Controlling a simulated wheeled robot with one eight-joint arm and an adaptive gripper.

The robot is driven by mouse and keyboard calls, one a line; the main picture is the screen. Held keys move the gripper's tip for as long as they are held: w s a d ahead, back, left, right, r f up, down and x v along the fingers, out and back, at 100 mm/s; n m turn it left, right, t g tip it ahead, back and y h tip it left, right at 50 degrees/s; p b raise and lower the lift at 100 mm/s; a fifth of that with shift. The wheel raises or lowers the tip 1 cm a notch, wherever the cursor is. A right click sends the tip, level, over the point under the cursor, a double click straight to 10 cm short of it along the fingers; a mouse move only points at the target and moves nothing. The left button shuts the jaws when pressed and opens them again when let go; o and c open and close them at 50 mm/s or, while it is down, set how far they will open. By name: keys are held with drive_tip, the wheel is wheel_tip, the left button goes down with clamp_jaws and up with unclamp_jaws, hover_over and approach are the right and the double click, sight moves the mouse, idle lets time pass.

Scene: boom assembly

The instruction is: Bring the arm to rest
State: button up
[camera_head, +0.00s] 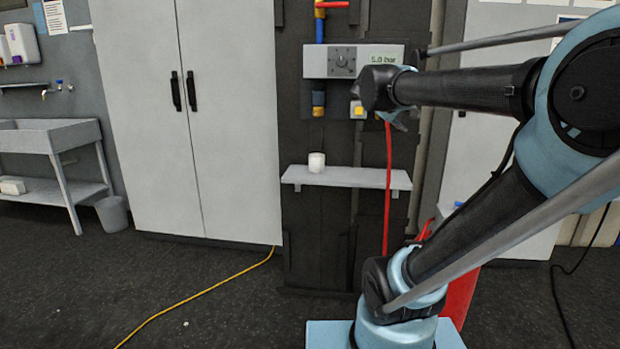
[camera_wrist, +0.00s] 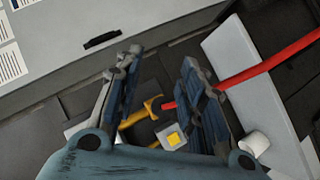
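My gripper (camera_wrist: 163,72) is open in the wrist view, with its two blue-grey fingers apart. No object is clamped between them. In the head view my gripper (camera_head: 397,119) is in front of the dark wall panel, just below the gauge box (camera_head: 318,62). My arm reaches in from the right, with its forearm about level. Beyond the fingers, the wrist view shows a yellow fitting (camera_wrist: 152,105) with a short red piece beside it. A red hose (camera_wrist: 270,68) runs behind the right finger. In the head view the hose (camera_head: 388,190) hangs downward; its upper end is hidden by my gripper.
A white shelf (camera_head: 345,178) with a white cup (camera_head: 317,162) is below my gripper. The gauge display reads 5.0 bar. A box with a yellow button (camera_head: 358,110) is close to the gripper. A grey cabinet (camera_head: 190,120) stands left. Open floor lies in front.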

drive_tip(key=s+a+f+m+g+y, duration=0.1)
drive_tip(key=s+f+g+y, duration=0.1)
drive_tip(key=s+f, duration=0.55)
drive_tip(key=s+a+f+m+g+y, duration=0.15)
drive_tip(key=s+f, duration=0.25)
drive_tip(key=f, duration=0.7)
drive_tip(key=s+a+f+g+y, duration=0.2)
drive_tip(key=s+a+f, duration=0.2)
drive_tip(key=s+f, duration=0.2)
drive_tip(key=s+a+f+g+y, duration=0.2)
drive_tip(key=s+f, duration=0.4)
drive_tip(key=f, duration=0.3)
drive_tip(key=shift+s+a+m+y, duration=0.4)
drive_tip(key=shift+a+y, duration=0.35)
drive_tip(key=shift+a, duration=0.3)
drive_tip(key=shift+w+f, duration=0.15)
drive_tip(key=shift+w, duration=0.35)
drive_tip(key=shift+c, duration=0.5)
